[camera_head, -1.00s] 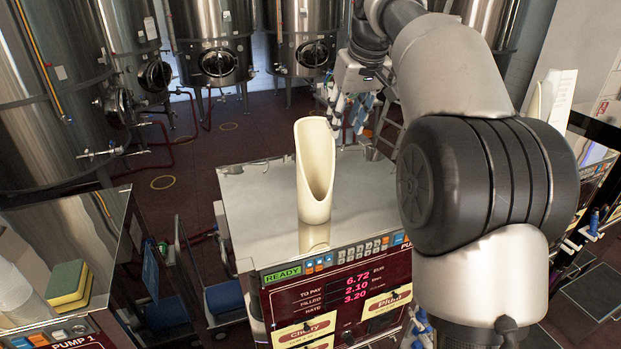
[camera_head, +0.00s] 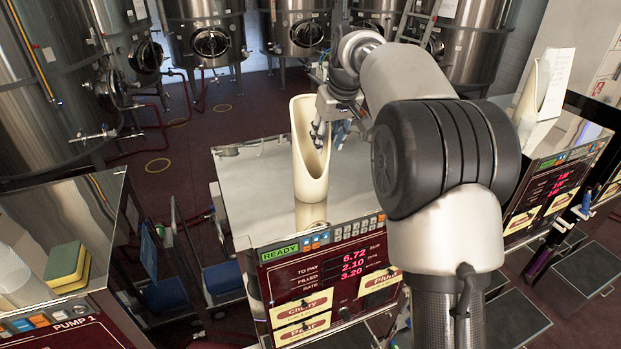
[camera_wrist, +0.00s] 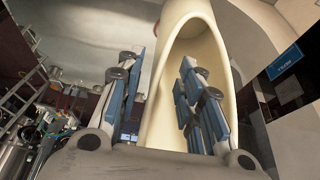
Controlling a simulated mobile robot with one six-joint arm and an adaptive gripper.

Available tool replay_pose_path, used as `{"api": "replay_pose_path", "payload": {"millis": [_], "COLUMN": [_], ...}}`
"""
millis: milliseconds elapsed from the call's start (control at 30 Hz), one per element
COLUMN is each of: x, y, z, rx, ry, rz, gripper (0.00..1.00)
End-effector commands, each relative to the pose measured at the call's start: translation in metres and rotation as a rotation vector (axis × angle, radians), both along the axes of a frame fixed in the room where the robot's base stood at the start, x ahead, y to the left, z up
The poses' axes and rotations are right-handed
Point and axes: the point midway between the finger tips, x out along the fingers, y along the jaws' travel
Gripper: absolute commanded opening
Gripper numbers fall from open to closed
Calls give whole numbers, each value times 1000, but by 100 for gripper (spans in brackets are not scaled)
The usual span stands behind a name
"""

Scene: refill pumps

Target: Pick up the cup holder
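The cup holder (camera_head: 308,170) is a tall cream tube with a slanted oval opening. It stands upright on the steel top of the middle pump in the head view. In the wrist view the cup holder (camera_wrist: 185,20) fills the centre. My gripper (camera_head: 329,132) is open at its upper right side. In the wrist view my gripper (camera_wrist: 160,85) has its blue-padded fingers spread. One finger shows in front of the opening, and the other lies outside the near rim wall. Whether either touches the wall cannot be told.
The pump top (camera_head: 245,190) is otherwise mostly clear. A yellow-green sponge (camera_head: 66,266) lies on the left pump. Another cream holder (camera_head: 530,95) with a white card stands on the right pump. Steel tanks (camera_head: 205,30) stand behind.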

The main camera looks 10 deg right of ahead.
Motion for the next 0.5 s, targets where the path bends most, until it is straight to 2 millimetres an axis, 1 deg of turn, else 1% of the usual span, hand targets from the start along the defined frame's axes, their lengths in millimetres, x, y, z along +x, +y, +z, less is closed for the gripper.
{"api": "replay_pose_path", "payload": {"millis": [33,200,300,500], "x": [1,9,11,11], "y": [1,3,3,3], "z": [-9,-29,-33,-33], "rx": [1,1,0,0], "ry": [5,2,0,0], "rz": [1,0,0,0], "gripper": [34,34,34,34]}}
